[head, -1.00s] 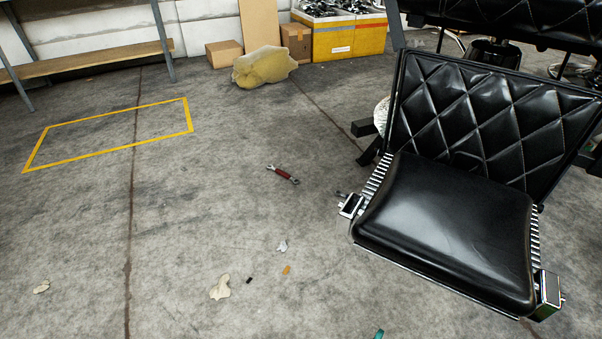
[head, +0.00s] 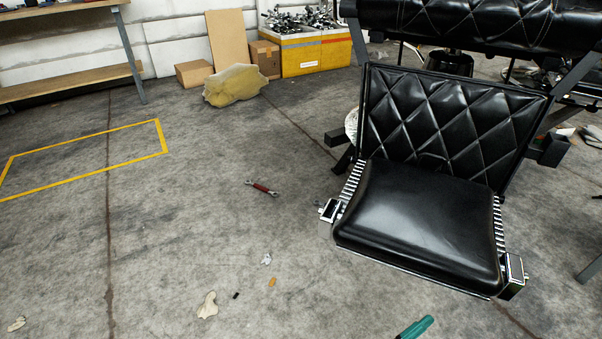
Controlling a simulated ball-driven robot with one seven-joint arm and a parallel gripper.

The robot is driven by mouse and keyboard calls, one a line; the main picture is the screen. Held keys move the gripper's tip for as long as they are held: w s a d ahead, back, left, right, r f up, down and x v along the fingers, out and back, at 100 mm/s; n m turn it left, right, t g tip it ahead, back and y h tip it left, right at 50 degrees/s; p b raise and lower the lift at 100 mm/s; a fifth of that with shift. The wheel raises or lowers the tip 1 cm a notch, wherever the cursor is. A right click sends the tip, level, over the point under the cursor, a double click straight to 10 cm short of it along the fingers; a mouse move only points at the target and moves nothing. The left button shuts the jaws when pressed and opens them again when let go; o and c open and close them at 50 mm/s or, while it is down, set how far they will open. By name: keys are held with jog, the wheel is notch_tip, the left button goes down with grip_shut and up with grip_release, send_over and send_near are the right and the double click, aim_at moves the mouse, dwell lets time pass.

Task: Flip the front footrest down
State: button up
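The black barber chair stands at the right of the head view. Its quilted leg panel (head: 440,122) slopes down from the seat edge (head: 480,22). The front footrest (head: 418,222), a smooth black padded pad, sticks out from the panel's lower end toward me. It has ribbed chrome sides and a chrome block at each side, left (head: 329,210) and right (head: 514,272). I cannot tell how the footrest is hinged. My gripper is not in view.
A red-handled wrench (head: 262,188) lies on the floor left of the footrest. A teal handle (head: 415,327) shows at the bottom edge. Small scraps (head: 208,305) lie nearby. A yellow crate (head: 316,53), boxes (head: 194,73) and a sack (head: 234,85) stand at the back. The left floor is mostly clear.

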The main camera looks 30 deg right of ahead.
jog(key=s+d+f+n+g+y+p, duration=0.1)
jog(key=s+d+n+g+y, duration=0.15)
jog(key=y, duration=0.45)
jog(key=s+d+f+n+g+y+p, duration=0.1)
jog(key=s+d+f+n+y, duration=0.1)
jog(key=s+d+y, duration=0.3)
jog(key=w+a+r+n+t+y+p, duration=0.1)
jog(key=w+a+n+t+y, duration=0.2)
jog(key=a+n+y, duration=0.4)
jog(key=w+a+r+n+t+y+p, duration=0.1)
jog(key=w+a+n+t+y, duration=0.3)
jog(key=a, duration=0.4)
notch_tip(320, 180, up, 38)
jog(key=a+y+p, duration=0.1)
jog(key=p, duration=3.7)
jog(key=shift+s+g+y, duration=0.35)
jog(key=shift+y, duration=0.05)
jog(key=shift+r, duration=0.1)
